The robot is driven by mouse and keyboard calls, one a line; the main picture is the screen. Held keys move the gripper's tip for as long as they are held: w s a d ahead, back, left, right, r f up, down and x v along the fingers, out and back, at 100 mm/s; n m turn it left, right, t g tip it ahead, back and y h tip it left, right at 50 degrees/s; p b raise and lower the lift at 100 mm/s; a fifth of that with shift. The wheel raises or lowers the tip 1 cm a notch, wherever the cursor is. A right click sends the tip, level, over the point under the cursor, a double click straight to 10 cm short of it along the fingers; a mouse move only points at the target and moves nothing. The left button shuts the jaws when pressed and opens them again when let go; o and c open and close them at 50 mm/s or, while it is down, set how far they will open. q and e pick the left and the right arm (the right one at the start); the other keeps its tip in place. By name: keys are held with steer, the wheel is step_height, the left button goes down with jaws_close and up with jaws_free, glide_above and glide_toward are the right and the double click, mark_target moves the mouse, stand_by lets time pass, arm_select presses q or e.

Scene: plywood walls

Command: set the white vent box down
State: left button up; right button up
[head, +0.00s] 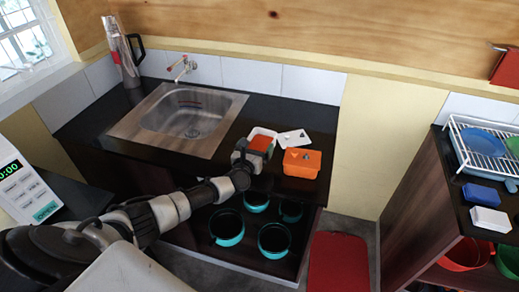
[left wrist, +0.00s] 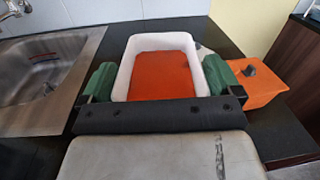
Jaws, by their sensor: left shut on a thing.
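The white vent box (head: 261,131) is an open white container with orange contents, at the front of the dark counter just right of the sink. It also shows in the left wrist view (left wrist: 190,45), upright, its white rim around the orange inside. My left gripper (head: 252,150) is shut on it, with green finger pads on its two sides in the left wrist view (left wrist: 158,78). I cannot tell whether its base touches the counter. A white lid (head: 294,138) lies on the counter to its right. My right gripper is not in view.
An orange box (head: 301,163) stands close to the right, near the counter's front edge. The steel sink (head: 188,112) is to the left. Teal pots (head: 227,228) sit on the shelf below. A dish rack (head: 488,150) stands far right. Some counter (head: 315,115) behind the lid is bare.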

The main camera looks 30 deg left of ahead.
arm_select(q)
steer(key=w+a, duration=0.3)
steer(key=shift+w+a+r, duration=0.15)
steer(key=shift+w+a, duration=0.2)
steer(key=shift+w, duration=0.05)
steer(key=a+n+y, duration=0.1)
steer(key=a+y, duration=0.1)
steer(key=a, duration=0.1)
steer(key=h, duration=0.1)
glide_toward(253, 148)
steer(key=s+d+r, duration=0.5)
steer(key=d, duration=0.3)
steer(key=s+d+r+m+h+b, duration=0.1)
steer(key=s+d+r+h, duration=0.1)
steer(key=s+d+r, duration=0.4)
steer(key=s+d+r+m+h, duration=0.1)
steer(key=s+d+r+m, duration=0.2)
steer(key=s, duration=0.5)
step_height(253, 148, down, 7)
steer(key=s+d+n+b, duration=0.1)
steer(key=s+d+b, duration=0.1)
steer(key=b, duration=0.7)
steer(key=shift+f+h, duration=0.15)
steer(key=shift+h, duration=0.25)
